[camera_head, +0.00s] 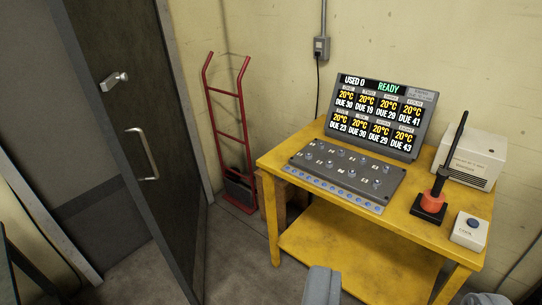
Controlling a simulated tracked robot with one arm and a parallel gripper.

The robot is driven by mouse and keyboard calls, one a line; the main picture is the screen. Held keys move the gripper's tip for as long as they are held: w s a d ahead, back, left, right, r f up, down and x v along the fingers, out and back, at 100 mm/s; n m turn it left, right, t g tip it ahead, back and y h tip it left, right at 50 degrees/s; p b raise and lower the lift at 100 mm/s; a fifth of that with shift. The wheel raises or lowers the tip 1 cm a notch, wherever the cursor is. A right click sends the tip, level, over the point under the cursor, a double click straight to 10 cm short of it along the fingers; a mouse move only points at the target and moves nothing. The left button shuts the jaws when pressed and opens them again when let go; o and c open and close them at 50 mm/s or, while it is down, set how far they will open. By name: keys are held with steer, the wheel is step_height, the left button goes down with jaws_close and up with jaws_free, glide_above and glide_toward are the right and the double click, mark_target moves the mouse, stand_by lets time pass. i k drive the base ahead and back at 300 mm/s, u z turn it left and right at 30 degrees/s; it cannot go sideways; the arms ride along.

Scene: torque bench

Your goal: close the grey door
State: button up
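The grey door (135,100) is dark and stands open at the left, swung out toward me. Its right side is by the light door frame post (183,100). Its free edge faces me and runs down to the bottom of the picture. A silver lever or knob (114,79) and a pale pull handle (147,154) are on its face near that edge.
The open doorway (100,225) shows left of the door. A red hand truck (229,135) leans on the wall right of it. Bare floor (228,262) lies between.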

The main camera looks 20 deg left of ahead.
mark_target(141, 121)
steer(key=u, duration=0.55)
steer(key=i, duration=1.1)
steer(key=u, duration=2.75)
steer(key=k, duration=1)
steer(key=z, duration=1.25)
